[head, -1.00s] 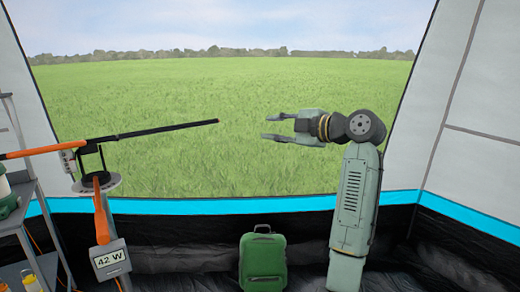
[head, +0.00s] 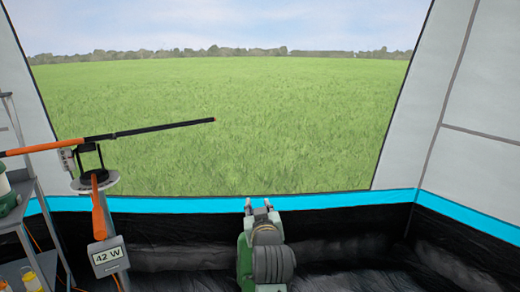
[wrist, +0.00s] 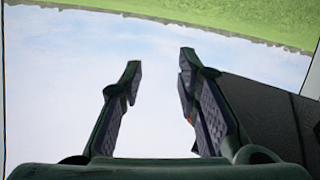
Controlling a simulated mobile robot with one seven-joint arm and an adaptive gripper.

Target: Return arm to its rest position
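My gripper (head: 259,204) is in the lower middle of the head view, in front of the tent's dark lower wall. Its two fingers point up and stand apart, and my dark ribbed wrist is below them. In the wrist view my gripper (wrist: 160,62) is open with nothing between the fingers, only sky. A dark shape behind the right finger cannot be made out.
A grey shelf (head: 32,235) is at the far left.

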